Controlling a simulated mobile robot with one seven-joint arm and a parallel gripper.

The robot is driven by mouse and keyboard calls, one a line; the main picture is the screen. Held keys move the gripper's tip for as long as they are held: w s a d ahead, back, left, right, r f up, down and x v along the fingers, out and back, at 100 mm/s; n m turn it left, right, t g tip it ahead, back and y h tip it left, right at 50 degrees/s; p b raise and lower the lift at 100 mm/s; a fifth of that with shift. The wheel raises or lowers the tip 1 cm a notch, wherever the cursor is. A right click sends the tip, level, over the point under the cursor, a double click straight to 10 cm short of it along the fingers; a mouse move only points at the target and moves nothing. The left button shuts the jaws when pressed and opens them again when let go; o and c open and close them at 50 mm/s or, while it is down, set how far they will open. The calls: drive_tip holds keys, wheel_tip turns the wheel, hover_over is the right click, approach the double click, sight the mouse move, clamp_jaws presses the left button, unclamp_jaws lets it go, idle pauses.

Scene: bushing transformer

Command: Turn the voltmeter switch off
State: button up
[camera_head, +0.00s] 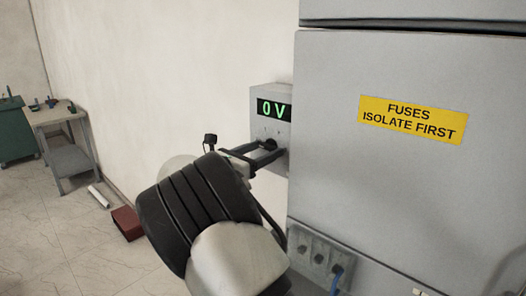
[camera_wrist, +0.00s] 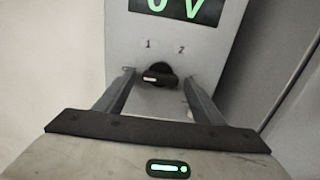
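The voltmeter is a grey box (camera_head: 264,98) on the side of the large grey cabinet, with a green display (camera_head: 274,109) reading 0 V. In the wrist view its display (camera_wrist: 180,8) shows at the top, partly cut off. Below it, the black rotary switch (camera_wrist: 163,73) sits under the marks 1 and 2, its white pointer mark toward the left. My gripper (camera_wrist: 158,80) is open, one finger on each side of the switch, with a visible gap on both sides.
The grey cabinet (camera_head: 340,190) with a yellow fuse label (camera_head: 413,119) stands close at right. A grey socket block (camera_head: 318,252) with a blue cable is low on it. A red box (camera_head: 127,223) and a workbench (camera_head: 55,113) are at left. Floor there is mostly clear.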

drive_tip(key=shift+a, duration=0.1)
drive_tip(key=b+v, duration=0.2)
drive_tip(key=v, duration=1.5)
drive_tip(key=shift+s+a+f, duration=0.1)
drive_tip(key=shift+s, duration=0.1)
